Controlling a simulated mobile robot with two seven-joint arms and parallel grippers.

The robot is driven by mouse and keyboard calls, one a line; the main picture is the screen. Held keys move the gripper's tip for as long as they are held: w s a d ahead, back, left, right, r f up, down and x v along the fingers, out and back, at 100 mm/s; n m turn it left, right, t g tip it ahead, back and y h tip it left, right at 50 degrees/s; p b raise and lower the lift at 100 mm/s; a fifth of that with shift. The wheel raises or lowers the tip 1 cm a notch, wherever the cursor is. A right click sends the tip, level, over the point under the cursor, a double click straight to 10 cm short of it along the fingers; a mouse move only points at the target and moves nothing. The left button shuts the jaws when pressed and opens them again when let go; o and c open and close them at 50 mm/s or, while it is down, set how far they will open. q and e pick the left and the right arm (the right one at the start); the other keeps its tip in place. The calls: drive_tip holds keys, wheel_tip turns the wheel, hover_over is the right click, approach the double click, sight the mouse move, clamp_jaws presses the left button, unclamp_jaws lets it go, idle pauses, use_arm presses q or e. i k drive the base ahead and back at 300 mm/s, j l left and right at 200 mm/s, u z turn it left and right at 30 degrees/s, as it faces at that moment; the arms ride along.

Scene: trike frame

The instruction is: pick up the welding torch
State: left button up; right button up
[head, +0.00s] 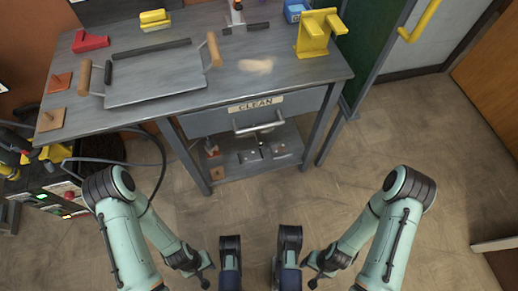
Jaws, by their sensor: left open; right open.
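My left gripper (203,272) is open and empty, low in the head view left of the middle, above the floor. My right gripper (316,272) is open and empty, low in the view right of the middle. Neither touches anything. I cannot clearly make out the welding torch. A dark and yellow tool (12,152) at the left edge, by a machine with a black cable (122,160), may be it, but it is partly cut off by the frame.
A grey workbench (262,85) stands ahead, with a handled tray (155,75), a red block (90,41) and a yellow stand (316,33). Its drawer is labelled CLEAN (256,103). A machine with lit lamps (62,195) stands left. The floor (420,130) is clear on the right.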

sight(6, 134)
drive_tip(key=k, duration=0.3)
drive_tip(key=u, duration=1.9)
drive_tip(key=i+u, duration=0.2)
drive_tip(key=k, duration=0.1)
